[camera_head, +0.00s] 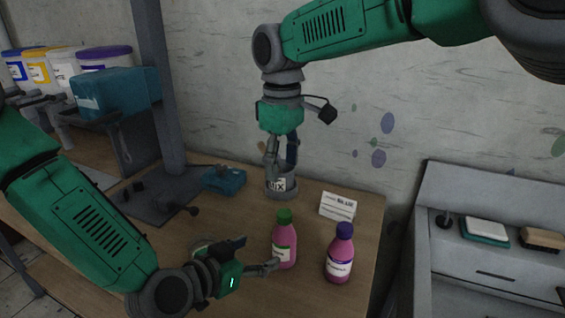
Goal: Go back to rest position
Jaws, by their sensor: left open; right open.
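My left gripper (259,256) is the lower one, at the front of the wooden table. It is open, with its fingers close to the pink bottle with the green cap (285,242); I cannot tell whether they touch it. My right gripper (281,158) hangs from above and points down at a grey cup with a "MIX" label (281,186). It is open, and its fingertips are at or around the cup's rim. A pink bottle with a dark blue cap (339,254) stands upright to the right of the green-capped one.
A white card (338,205) stands behind the bottles. A dark metal stand (150,204) and a small blue block (223,180) are at the left. Several paint tubs (104,57) stand at the back left. A grey sink unit (485,270) with sponges is at the right.

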